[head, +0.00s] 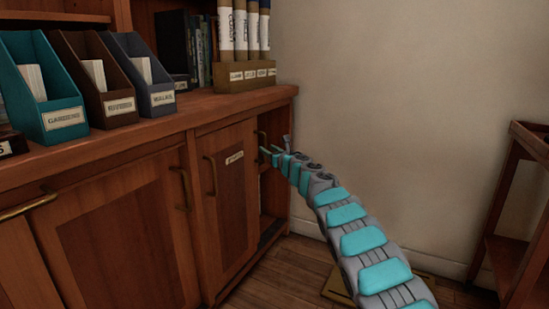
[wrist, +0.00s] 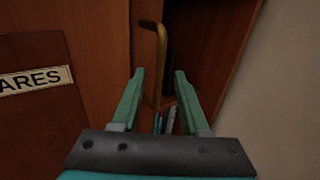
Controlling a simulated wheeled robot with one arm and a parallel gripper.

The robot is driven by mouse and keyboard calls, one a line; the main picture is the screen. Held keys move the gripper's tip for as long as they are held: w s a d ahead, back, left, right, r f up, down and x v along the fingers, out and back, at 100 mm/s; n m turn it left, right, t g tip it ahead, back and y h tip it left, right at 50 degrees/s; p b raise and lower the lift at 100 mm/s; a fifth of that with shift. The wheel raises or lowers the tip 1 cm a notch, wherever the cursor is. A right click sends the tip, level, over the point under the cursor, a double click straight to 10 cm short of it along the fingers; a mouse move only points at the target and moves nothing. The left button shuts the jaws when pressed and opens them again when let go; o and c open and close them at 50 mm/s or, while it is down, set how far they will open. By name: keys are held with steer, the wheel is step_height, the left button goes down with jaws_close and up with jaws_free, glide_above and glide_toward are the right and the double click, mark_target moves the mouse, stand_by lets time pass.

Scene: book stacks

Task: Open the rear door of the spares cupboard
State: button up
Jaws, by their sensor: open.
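The spares cupboard has a wooden door with a nameplate (head: 234,158), which reads "ARES" where it is cut off in the wrist view (wrist: 36,79). To its right is a narrow strip of another wooden panel (wrist: 145,38) with a brass bar handle (wrist: 162,48). The handle also shows in the head view (head: 262,138). My gripper (wrist: 159,74) is open and empty. In the wrist view the handle appears between its two green fingers; I cannot tell how deep it sits between them. In the head view my gripper (head: 269,151) is close to the handle.
Right of the handle is a dark opening with a few books (wrist: 166,122) low inside. A plain wall (head: 390,100) stands to the right. File boxes (head: 143,85) and a tube rack (head: 245,76) stand on the counter. A wooden stand (head: 520,220) is at far right.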

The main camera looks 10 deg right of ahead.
steer(key=shift+v, duration=2.2)
steer(key=shift+f, duration=0.2)
